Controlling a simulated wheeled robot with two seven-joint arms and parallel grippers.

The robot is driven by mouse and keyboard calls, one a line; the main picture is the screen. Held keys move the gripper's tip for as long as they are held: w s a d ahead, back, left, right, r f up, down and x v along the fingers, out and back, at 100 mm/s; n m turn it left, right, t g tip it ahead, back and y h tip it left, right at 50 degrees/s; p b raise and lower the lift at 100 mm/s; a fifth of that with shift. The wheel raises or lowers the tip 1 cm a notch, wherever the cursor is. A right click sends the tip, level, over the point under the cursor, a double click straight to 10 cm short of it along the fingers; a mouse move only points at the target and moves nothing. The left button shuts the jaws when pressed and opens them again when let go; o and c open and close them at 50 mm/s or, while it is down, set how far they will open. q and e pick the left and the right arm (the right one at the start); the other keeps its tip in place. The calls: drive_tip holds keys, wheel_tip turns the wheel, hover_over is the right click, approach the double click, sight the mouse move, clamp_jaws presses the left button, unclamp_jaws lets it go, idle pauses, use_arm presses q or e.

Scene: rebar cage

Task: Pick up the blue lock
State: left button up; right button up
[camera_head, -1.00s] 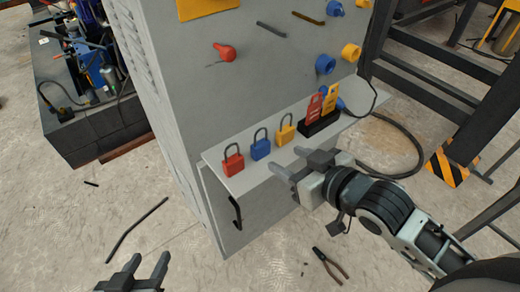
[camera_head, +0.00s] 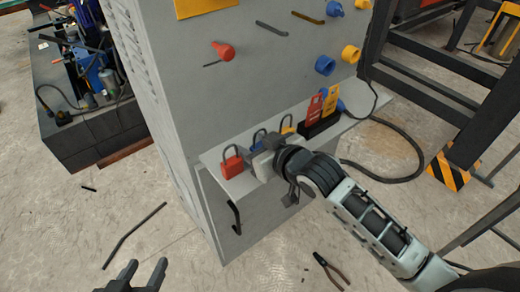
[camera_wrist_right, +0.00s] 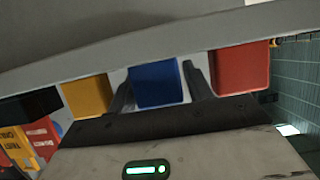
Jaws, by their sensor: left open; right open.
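The blue lock (camera_head: 259,136) stands on the grey shelf (camera_head: 213,157) between the red lock (camera_head: 231,165) and the yellow lock (camera_head: 287,128). My right gripper (camera_head: 257,146) is in front of it and hides most of it in the head view. In the right wrist view the blue lock (camera_wrist_right: 155,84) sits between the two open fingers of my right gripper (camera_wrist_right: 158,85); contact cannot be told. The red lock (camera_wrist_right: 240,68) and yellow lock (camera_wrist_right: 87,95) are outside the fingers. My left gripper (camera_head: 142,272) is open and empty at the bottom left, low and away from the shelf.
Red and yellow tags stand in a black holder (camera_head: 318,126) right of the locks. The grey cabinet (camera_head: 260,70) rises behind the shelf. A black handle (camera_head: 236,217) hangs below it. Pliers (camera_head: 327,267) and a dark rod (camera_head: 133,235) lie on the floor.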

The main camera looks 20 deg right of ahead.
drive_tip(key=c, duration=0.8)
drive_tip(key=shift+o, duration=0.2)
use_arm(q)
drive_tip(key=shift+f, duration=0.1)
drive_tip(key=shift+s, duration=0.1)
use_arm(e)
drive_tip(key=shift+r, duration=0.15)
drive_tip(key=shift+r, duration=0.2)
wheel_tip(320, 180, up, 3)
drive_tip(key=shift+s+a+r+p, duration=0.1)
drive_tip(key=shift+s+r+p, duration=0.05)
drive_tip(key=shift+p, duration=0.55)
use_arm(q)
drive_tip(key=r+p, duration=0.1)
drive_tip(key=p, duration=0.1)
drive_tip(key=r+p, duration=0.1)
drive_tip(key=p, duration=0.2)
drive_tip(key=shift+a+r+g, duration=0.2)
drive_tip(key=shift+r+g, duration=0.15)
drive_tip(key=shift+g, duration=0.05)
use_arm(e)
drive_tip(key=s+a+r, duration=0.5)
drive_tip(key=s+r, duration=0.4)
drive_tip(key=s, duration=0.3)
drive_tip(key=shift+s, duration=0.35)
